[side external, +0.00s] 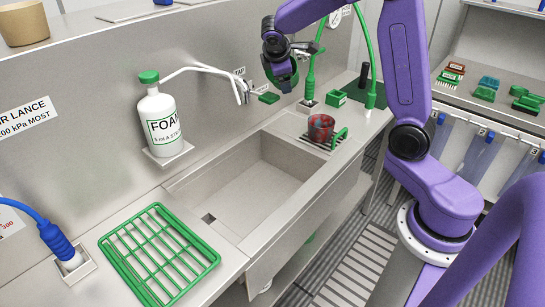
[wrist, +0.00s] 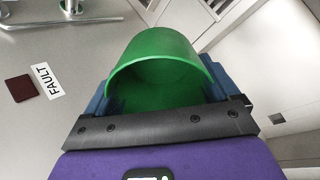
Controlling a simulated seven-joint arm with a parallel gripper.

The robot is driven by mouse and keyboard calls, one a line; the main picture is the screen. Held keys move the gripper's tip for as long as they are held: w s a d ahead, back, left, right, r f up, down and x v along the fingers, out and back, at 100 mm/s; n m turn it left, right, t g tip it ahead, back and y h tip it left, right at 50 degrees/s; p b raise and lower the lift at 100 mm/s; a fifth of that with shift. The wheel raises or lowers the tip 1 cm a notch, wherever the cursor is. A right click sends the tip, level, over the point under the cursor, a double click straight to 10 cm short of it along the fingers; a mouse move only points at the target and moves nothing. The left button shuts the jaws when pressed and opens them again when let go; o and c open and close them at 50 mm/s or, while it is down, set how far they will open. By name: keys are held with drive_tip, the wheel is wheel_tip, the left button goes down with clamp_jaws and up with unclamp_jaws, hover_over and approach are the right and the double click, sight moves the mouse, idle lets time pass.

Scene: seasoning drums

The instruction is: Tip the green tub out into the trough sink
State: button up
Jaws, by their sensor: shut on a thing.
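The green tub (wrist: 165,48) is between the blue fingers of my gripper (wrist: 162,88) in the wrist view. The gripper is shut on it. I see its rim and green inner wall; the black gripper bar hides its lower part, so I cannot tell how much it holds. In the side external view my gripper (side external: 283,78) is raised near the back wall, above the far end of the trough sink (side external: 225,190). The tub is mostly hidden there by the gripper. The trough sink is a wide metal basin with a dark square drain at its near-left corner.
A white foam bottle (side external: 160,125) stands behind the sink, with a tap (side external: 240,90) beside it. A green rack (side external: 160,255) lies on the near-left counter. A dark red mottled pot (side external: 321,127) stands at the sink's far right. A green hose (side external: 311,70) rises behind it.

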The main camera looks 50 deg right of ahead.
drive_tip(key=shift+w+d+r+y, duration=0.1)
drive_tip(key=shift+d+r+y, duration=0.1)
drive_tip(key=shift+y, duration=0.2)
drive_tip(key=shift+w+d+f+m+g+y, duration=0.15)
drive_tip(key=shift+w+d+f+g+y, duration=0.6)
drive_tip(key=shift+f, duration=2.3)
drive_tip(key=shift+s+d+f+m+g+y, duration=0.15)
drive_tip(key=shift+d+f+y, duration=1.25)
drive_tip(key=shift+f, duration=1.65)
drive_tip(key=shift+w+d+f+m+g+y, duration=0.1)
drive_tip(key=shift+w+d+f+g+y, duration=0.3)
drive_tip(key=shift+f+y, duration=1.85)
